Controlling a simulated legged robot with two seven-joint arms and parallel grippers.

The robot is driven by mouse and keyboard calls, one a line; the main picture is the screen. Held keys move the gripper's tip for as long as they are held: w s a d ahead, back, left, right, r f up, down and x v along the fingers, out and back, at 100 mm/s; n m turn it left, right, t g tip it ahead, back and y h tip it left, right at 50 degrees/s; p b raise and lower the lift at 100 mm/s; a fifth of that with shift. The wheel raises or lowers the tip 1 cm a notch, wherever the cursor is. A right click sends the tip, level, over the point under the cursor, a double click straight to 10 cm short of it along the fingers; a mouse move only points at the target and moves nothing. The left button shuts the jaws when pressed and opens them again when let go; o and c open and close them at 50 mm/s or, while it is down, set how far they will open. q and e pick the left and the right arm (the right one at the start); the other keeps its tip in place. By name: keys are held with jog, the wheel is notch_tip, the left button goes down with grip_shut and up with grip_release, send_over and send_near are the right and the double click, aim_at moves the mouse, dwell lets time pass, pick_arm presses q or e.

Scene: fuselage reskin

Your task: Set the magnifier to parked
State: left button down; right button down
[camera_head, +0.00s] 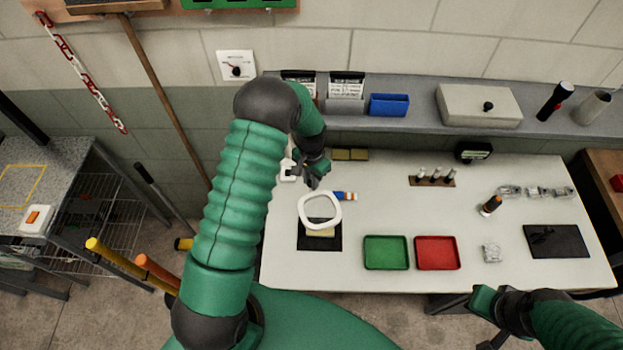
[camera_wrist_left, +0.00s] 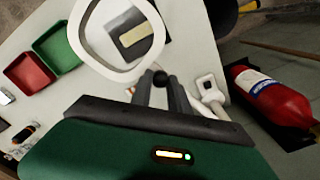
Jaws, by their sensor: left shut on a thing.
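The magnifier's white ring-shaped head (camera_head: 302,207) hangs over a dark mat with a yellowish piece on the white worktable; the ring also fills the top left of the left wrist view (camera_wrist_left: 98,67). Its white base (camera_head: 287,170) stands at the table's back left. My left gripper (camera_head: 313,181) is at the ring's back edge, between ring and base. In the left wrist view its dark fingers (camera_wrist_left: 160,90) are closed around a small dark knob (camera_wrist_left: 160,77) beside the ring. My right gripper (camera_head: 493,340) is low at the bottom edge, partly cut off, away from the magnifier.
Green (camera_head: 386,252) and red (camera_head: 437,252) trays lie right of the dark mat (camera_head: 309,240). A blue-and-orange item (camera_head: 346,196) lies close to the ring. A shelf (camera_head: 420,118) runs behind the table. A red extinguisher (camera_wrist_left: 272,98) shows in the wrist view.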

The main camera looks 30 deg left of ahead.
pick_arm(q)
jog(key=shift+w+r, duration=0.2)
jog(key=shift+w, duration=0.1)
jog(key=w+d+n+b, duration=0.3)
jog(key=w, duration=0.3)
jog(key=shift+d, duration=0.25)
jog(key=c, duration=1.3)
grip_release()
jog(key=shift+s+a, duration=0.1)
jog(key=shift+s, duration=0.05)
jog(key=shift+o, duration=0.2)
jog(key=shift+d+f, duration=0.1)
jog(key=shift+d, duration=0.1)
